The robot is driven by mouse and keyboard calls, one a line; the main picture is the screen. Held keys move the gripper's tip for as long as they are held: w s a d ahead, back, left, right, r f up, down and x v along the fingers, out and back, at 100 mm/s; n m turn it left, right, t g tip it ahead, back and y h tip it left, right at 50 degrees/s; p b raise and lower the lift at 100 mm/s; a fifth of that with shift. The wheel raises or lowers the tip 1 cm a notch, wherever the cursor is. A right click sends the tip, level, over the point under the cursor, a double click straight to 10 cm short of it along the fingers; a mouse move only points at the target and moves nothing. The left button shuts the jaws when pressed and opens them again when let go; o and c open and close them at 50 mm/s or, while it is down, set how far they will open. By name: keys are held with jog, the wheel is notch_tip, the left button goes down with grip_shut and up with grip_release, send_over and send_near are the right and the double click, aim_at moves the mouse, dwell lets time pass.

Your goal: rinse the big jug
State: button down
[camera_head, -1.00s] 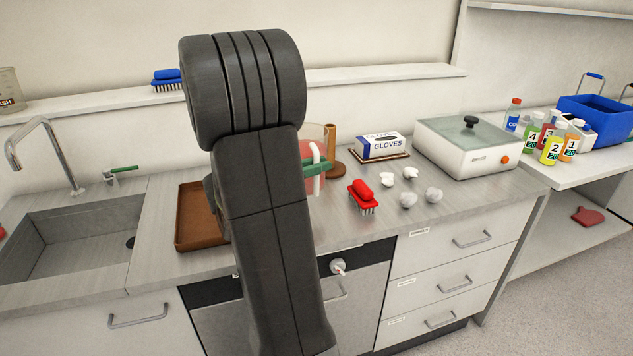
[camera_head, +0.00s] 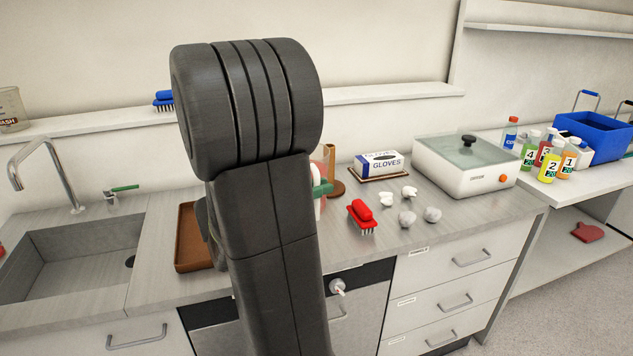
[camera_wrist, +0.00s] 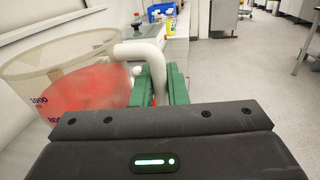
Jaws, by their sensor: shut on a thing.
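The big jug (camera_wrist: 85,92) is clear with a wide rim, blue volume marks and red contents. It fills the left of the wrist view. My gripper (camera_wrist: 158,88) has green fingers shut on its pale handle (camera_wrist: 145,52). In the head view my arm hides most of the jug, and only a sliver of green finger (camera_head: 323,188) shows beside the arm. I cannot tell whether the jug touches the counter. The sink (camera_head: 75,245) is at the left, with a curved tap (camera_head: 36,160) and a green-handled lever (camera_head: 124,188) behind it.
A brown tray (camera_head: 190,258) lies between sink and arm. A blue brush (camera_head: 164,101) and a WASH beaker (camera_head: 10,108) are on the shelf.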

jog(key=shift+s, duration=5.1)
jog(key=r+p, duration=0.5)
jog(key=p, duration=0.1)
jog(key=shift+d, duration=0.2)
